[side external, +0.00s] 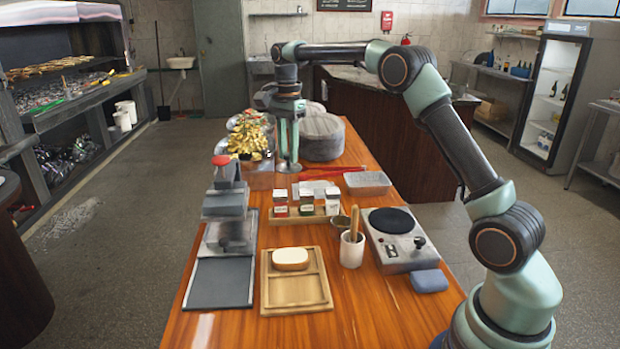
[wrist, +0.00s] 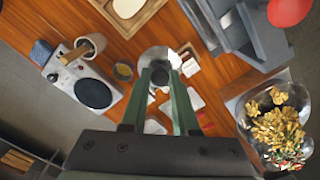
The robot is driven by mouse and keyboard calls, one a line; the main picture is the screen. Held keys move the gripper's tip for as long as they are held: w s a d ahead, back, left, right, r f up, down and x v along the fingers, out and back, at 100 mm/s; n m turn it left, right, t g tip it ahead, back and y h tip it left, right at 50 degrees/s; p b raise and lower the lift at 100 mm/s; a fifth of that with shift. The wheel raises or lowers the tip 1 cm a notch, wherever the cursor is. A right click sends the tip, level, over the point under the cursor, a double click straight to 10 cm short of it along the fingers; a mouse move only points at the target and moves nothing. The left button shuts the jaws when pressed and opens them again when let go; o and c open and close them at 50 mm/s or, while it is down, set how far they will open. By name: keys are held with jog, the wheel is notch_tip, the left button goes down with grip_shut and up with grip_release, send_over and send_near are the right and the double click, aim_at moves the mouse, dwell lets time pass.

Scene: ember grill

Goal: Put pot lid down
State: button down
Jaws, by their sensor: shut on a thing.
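The pot lid, a small round grey metal disc (side external: 289,168), hangs at the tips of my gripper (side external: 289,158). My gripper points down over the wooden table, shut on the lid. In the wrist view the lid (wrist: 153,54) shows as a pale grey round between and beyond the two green fingers (wrist: 160,75). The fingers hide part of it, and I cannot see the grip on its knob clearly. I cannot tell whether the lid touches anything below. A large round grey vessel (side external: 323,138) stands just behind and right of my gripper; whether it is the pot is unclear.
A jar rack (side external: 305,214), grey metal container (side external: 367,183), hot plate (side external: 397,240), white crock (side external: 352,250), grey press (side external: 228,215) and wooden tray (side external: 294,293) crowd the table. Bare wood shows at front right (side external: 370,310).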

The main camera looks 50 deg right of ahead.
jog(key=f, duration=1.3)
jog(key=a+f, duration=0.1)
jog(key=f, duration=0.6)
jog(key=shift+w+f, duration=0.2)
jog(key=shift+w, duration=0.1)
jog(key=shift+f, duration=0.15)
jog(key=c, duration=0.7)
grip_release()
